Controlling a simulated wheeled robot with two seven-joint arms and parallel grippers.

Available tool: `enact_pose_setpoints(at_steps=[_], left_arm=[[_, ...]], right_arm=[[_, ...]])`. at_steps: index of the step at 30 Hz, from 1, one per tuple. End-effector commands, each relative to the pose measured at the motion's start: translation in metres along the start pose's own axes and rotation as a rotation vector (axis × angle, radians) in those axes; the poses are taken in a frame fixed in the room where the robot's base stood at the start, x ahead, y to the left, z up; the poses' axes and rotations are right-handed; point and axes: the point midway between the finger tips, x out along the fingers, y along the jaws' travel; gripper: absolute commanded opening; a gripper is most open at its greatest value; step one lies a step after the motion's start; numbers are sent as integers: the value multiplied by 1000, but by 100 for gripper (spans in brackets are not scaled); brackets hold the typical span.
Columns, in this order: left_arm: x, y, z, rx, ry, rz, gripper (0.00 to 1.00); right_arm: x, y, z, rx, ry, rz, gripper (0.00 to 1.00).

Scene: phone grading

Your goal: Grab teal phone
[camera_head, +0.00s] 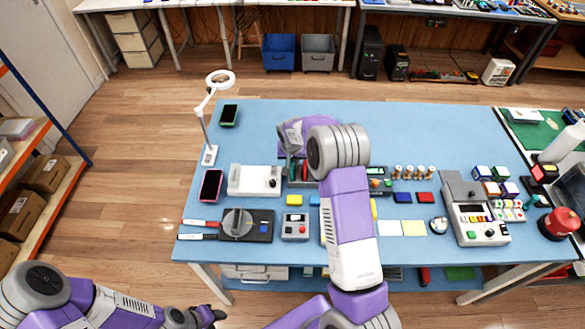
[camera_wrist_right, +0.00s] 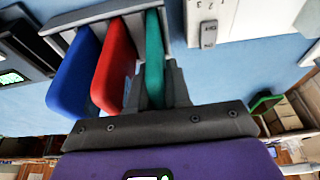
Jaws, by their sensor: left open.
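The teal phone (camera_wrist_right: 154,60) stands on edge in a grey rack (camera_wrist_right: 178,22), beside a red phone (camera_wrist_right: 115,65) and a blue phone (camera_wrist_right: 74,72). My right gripper (camera_wrist_right: 155,85) has one finger on each side of the teal phone; the frames do not show clearly whether both fingers press on it. In the head view my right gripper (camera_head: 290,148) is over the rack (camera_head: 299,183), where a red phone (camera_head: 304,172) shows; my arm hides part of this area. My left gripper (camera_head: 208,314) is open and empty, low at the bottom left, off the table.
A blue table (camera_head: 270,118) holds a ring lamp (camera_head: 209,155), a dark phone with a green edge (camera_head: 229,116), a pink-edged phone (camera_head: 211,186) and a white device (camera_head: 247,181) left of the rack. Small devices and coloured blocks fill the front and right.

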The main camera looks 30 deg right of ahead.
Motion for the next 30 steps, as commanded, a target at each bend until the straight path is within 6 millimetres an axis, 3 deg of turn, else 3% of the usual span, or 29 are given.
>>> enact_pose_setpoints(at_steps=[8, 30], left_arm=[[-2, 1, 0, 0, 0, 0, 43], [-22, 8, 1, 0, 0, 0, 43]], right_arm=[[-3, 0, -1, 0, 1, -1, 0], [-40, 0, -13, 0, 3, -1, 0]])
